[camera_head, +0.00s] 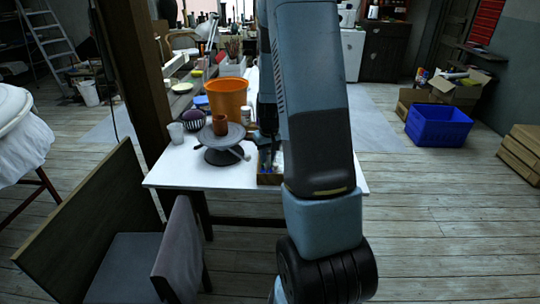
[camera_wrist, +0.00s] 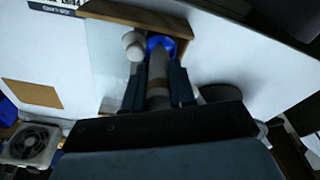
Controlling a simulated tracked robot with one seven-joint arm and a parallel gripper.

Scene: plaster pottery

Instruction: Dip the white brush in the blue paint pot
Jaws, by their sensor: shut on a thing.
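In the wrist view, my gripper (camera_wrist: 157,82) is shut on a pale brush (camera_wrist: 158,68) with a brown band, held between its dark fingers. The brush's far end overlaps the blue paint pot (camera_wrist: 169,42). I cannot tell whether its tip is inside the pot or above it. A white rounded object (camera_wrist: 133,46) is close to the left of the pot. In the head view, my arm hides most of the gripper, and I cannot make out the brush or pot clearly.
A wooden tray (camera_head: 268,181) is on the white table (camera_head: 215,178) beside my arm.

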